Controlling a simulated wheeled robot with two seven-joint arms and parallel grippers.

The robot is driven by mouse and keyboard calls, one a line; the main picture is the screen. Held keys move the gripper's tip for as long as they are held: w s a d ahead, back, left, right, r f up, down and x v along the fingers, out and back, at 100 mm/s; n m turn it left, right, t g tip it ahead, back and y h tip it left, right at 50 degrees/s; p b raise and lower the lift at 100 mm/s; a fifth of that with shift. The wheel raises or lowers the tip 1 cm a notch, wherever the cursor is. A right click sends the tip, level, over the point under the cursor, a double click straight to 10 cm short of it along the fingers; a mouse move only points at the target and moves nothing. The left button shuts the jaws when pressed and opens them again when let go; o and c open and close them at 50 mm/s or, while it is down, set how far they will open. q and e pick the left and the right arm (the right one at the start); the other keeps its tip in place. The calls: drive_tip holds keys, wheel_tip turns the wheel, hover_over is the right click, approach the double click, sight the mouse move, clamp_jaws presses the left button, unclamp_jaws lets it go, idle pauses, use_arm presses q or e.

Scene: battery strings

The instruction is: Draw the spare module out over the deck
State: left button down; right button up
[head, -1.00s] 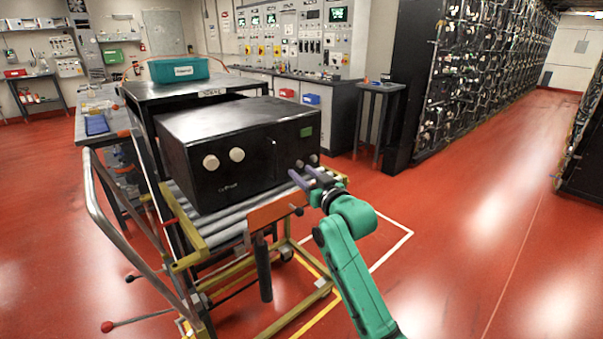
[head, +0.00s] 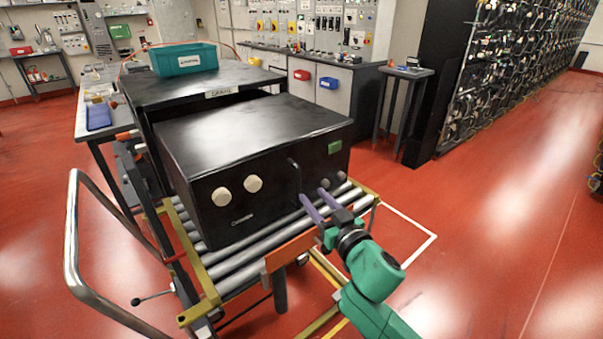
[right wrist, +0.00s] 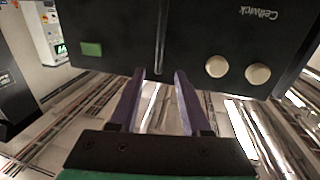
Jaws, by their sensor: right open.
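The spare module is a big black box (head: 262,145) with two cream knobs, a green label and a vertical bar handle (head: 295,182) on its front face. Its front part sits over the roller deck (head: 240,268) of a yellow-framed cart, and its back is in the black rack labelled as spare (head: 205,85). My right gripper (head: 312,202) is open, its two purple fingers pointing at the front face by the handle. In the right wrist view the fingers (right wrist: 158,80) stand either side of the handle's lower end (right wrist: 161,50); contact cannot be told. My left gripper is out of view.
An orange plate (head: 290,252) stands at the deck's front edge, near my right arm. A curved metal handrail (head: 75,240) is on the cart's left. A teal bin (head: 183,60) sits on the rack. Red floor is clear at right.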

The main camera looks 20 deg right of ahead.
sight(299, 180)
drive_tip(key=w, duration=0.3)
drive_tip(key=w+a, duration=0.1)
drive_tip(key=w, duration=0.4)
drive_tip(key=shift+w+a+f+p, duration=0.1)
drive_tip(key=shift+w+a+p, duration=0.1)
drive_tip(key=shift+w+p, duration=0.15)
drive_tip(key=shift+w, duration=0.3)
drive_tip(key=shift+w+a, duration=0.1)
drive_tip(key=shift+w, duration=0.05)
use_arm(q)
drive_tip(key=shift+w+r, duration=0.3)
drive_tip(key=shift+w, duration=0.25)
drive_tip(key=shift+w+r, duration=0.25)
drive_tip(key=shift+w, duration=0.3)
use_arm(e)
clamp_jaws()
